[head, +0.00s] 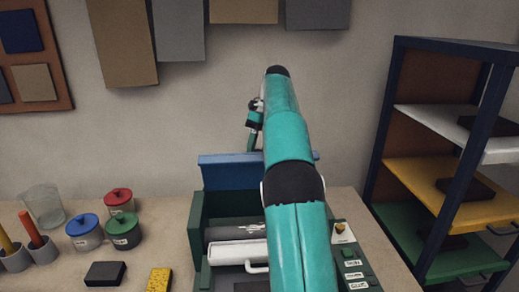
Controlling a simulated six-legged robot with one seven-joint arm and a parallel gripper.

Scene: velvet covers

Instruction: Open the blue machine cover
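The blue machine cover (228,174) stands raised at the back of a dark green machine (196,232). The machine's inside is exposed, with a dark roller and a white part (236,252) with a handle showing. My teal arm crosses in front and hides the right part of the cover and machine. My gripper (252,142) is small in view, just above the cover's top edge, partly behind my arm. Its fingers are too small and hidden to tell whether they are open or touch the cover.
Left on the table are a blue-lidded pot (84,230), red- and green-lidded pots, a glass (43,205), cups with sticks, a black block (105,273) and a yellow sponge (159,280). A control panel (352,258) is at the machine's right. A shelf rack (450,170) stands right.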

